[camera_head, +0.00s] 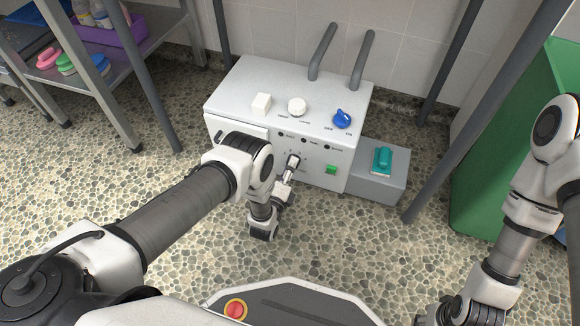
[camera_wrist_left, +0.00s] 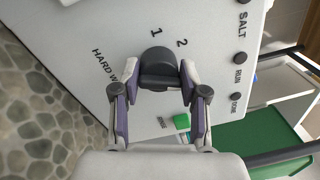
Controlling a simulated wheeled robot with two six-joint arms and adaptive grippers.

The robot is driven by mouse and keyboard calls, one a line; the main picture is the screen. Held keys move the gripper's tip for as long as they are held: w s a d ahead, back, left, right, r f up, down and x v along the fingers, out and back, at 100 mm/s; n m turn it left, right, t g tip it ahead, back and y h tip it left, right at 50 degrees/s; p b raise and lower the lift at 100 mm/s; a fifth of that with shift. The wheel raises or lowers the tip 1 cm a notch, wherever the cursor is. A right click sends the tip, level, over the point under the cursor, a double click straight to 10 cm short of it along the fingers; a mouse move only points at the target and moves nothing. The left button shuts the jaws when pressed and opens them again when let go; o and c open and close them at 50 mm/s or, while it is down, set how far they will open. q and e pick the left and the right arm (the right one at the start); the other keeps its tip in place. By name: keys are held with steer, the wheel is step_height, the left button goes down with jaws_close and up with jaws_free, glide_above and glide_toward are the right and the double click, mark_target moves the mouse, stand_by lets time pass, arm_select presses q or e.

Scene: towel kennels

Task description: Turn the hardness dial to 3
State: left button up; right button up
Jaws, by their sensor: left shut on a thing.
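The hardness dial (camera_wrist_left: 158,62) is a dark round knob with a raised grip bar, on the white front panel of the machine (camera_head: 320,95). The digits 1 and 2 show beside it in the left wrist view, with the text "HARD W" to its left. I see no 3, and I cannot tell where the dial points. My left gripper (camera_wrist_left: 160,88) has its two purple-grey fingers on either side of the dial's bar, shut on it. In the head view my left gripper (camera_head: 290,172) reaches the panel and largely hides the dial. My right arm is at the right, its gripper out of view.
A green button (camera_head: 331,169) is right of the dial. A grey box (camera_head: 377,183) stands beside the machine, and a green bin (camera_head: 500,160) further right.

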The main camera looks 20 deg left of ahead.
arm_select(q)
steer(key=o, duration=1.1)
steer(key=shift+f, duration=0.1)
steer(key=s, duration=0.7)
steer(key=shift+s+a+f, duration=0.15)
steer(key=shift+s+f, duration=0.05)
